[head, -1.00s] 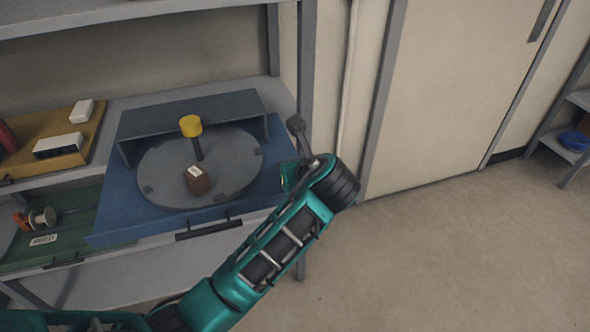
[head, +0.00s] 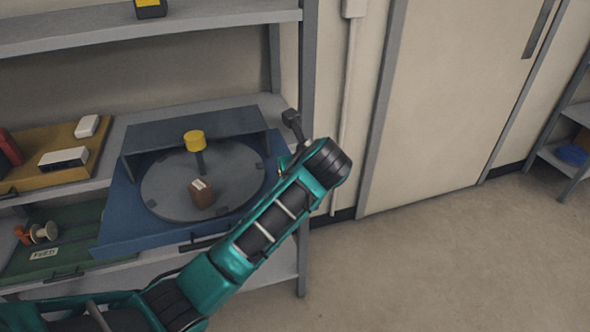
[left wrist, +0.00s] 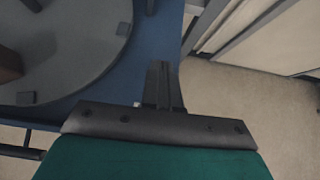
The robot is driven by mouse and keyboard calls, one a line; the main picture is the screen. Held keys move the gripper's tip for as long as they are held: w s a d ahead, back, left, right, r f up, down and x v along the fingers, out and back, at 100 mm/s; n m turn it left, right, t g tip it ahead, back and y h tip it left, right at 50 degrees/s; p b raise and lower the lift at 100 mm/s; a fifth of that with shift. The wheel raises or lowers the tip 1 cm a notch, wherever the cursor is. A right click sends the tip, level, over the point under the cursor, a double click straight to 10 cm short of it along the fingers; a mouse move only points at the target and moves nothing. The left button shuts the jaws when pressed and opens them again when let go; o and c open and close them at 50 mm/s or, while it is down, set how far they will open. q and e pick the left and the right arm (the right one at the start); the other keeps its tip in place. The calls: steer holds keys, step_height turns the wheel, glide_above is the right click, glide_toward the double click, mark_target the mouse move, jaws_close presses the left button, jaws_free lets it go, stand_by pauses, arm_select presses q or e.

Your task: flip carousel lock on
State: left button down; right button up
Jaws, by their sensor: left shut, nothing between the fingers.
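The carousel is a round grey disc (head: 236,165) on a blue tray (head: 125,222), with a yellow-topped post (head: 195,141). A brown block (head: 203,194) with a white label sits on the disc. In the left wrist view the disc's edge (left wrist: 85,55) is at left. My left gripper (left wrist: 163,68) is shut and empty, over the tray's right side; in the head view my arm largely hides it. A small dark piece (left wrist: 150,6) shows at the top of the wrist view; I cannot tell whether it is the lock. My right gripper is not in view.
The grey shelf post (head: 307,60) stands just right of the tray. A blue bridge-like cover (head: 190,125) spans the tray's rear. A yellow tray (head: 60,175) with white boxes and a green tray (head: 75,245) lie left. Open floor (head: 450,260) is at right.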

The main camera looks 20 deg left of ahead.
arm_select(q)
steer(key=shift+r, duration=0.8)
steer(key=shift+r, duration=0.1)
